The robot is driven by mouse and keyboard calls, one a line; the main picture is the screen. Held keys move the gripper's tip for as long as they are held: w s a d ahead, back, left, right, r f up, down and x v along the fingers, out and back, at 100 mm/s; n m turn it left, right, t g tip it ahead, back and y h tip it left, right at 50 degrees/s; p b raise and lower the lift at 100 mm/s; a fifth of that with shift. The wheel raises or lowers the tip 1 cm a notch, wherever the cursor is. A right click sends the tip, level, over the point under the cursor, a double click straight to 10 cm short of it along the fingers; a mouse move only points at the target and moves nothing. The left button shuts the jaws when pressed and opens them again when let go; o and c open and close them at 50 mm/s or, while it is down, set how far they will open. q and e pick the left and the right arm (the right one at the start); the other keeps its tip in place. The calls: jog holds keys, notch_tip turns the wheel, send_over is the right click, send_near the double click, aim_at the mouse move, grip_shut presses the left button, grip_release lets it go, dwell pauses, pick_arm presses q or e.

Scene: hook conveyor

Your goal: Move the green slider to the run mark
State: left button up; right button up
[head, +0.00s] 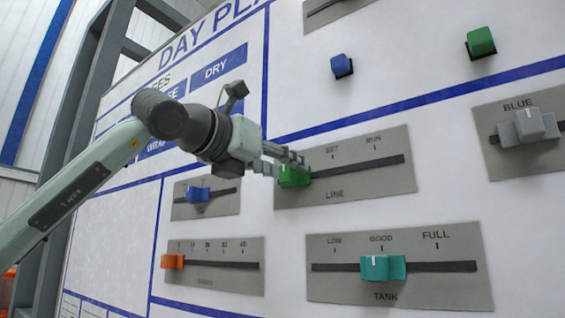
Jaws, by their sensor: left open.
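The green slider (294,179) sits at the left end of the slot on the grey LINE plate (340,187). The plate has a SET mark near the middle and a RUN mark (374,140) toward the right end of the slot. My left gripper (290,163) is open, with its fingers at the top of the green slider. The fingers hide part of the slider's upper edge; I cannot tell whether they touch it. My right gripper is not in view.
Below are a teal TANK slider (375,268) and an orange slider (173,261). A blue slider (197,194) is at left, a grey BLUE slider (530,125) at right. Blue (341,66) and green (481,42) knobs stand above. The slot right of the green slider is clear.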

pick_arm(q)
jog(key=shift+c, duration=0.2)
grip_shut()
dwell(0.4)
